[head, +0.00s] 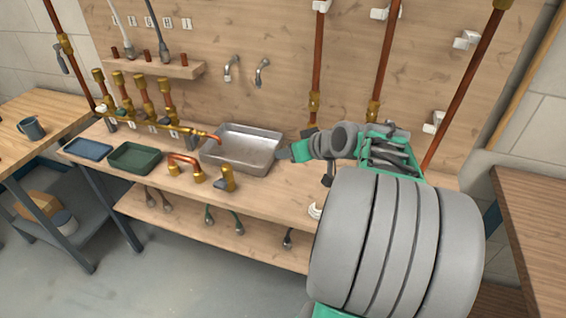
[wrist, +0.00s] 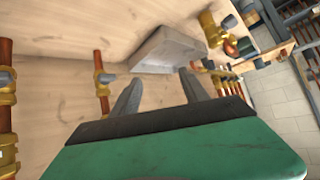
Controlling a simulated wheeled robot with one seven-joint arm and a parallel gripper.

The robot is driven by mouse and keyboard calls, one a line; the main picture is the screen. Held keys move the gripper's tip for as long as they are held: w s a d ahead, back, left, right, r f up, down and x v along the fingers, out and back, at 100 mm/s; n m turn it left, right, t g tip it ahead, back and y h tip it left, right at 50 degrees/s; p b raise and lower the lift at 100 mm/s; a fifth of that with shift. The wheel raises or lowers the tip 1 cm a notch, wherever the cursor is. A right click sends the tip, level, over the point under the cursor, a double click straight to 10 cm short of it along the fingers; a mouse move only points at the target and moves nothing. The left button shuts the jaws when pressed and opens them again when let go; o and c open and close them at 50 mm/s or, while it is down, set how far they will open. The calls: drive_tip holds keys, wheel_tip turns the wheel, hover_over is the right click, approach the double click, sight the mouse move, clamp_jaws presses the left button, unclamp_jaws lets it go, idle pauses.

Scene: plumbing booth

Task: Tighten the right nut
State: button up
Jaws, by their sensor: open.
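Several brass nuts show, and I cannot tell which is the right nut. A copper U-bend (head: 184,158) lies on the bench with a brass nut (head: 172,169) at its left end and another brass nut (head: 199,176) at its right end. Brass fittings also sit on the left wall pipe (head: 314,103) and the middle wall pipe (head: 373,110). My gripper (head: 284,154) is above the bench, just right of the metal basin (head: 252,131), apart from the U-bend. In the wrist view my gripper (wrist: 160,76) has its two fingers spread with nothing between them.
A brass valve (head: 228,178) with a grey handle stands right of the U-bend. A blue tray (head: 88,149) and a green tray (head: 134,158) lie to the left. A brass manifold (head: 150,125) runs behind them. Copper pipes rise along the wall near my arm.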

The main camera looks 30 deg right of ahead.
drive_tip(key=shift+g, duration=0.7)
drive_tip(key=a, duration=0.1)
drive_tip(key=s+a, duration=0.1)
drive_tip(key=a, duration=0.2)
drive_tip(key=shift+s+a+f, duration=0.15)
drive_tip(key=shift+s+f, duration=0.2)
drive_tip(key=shift+s, duration=0.05)
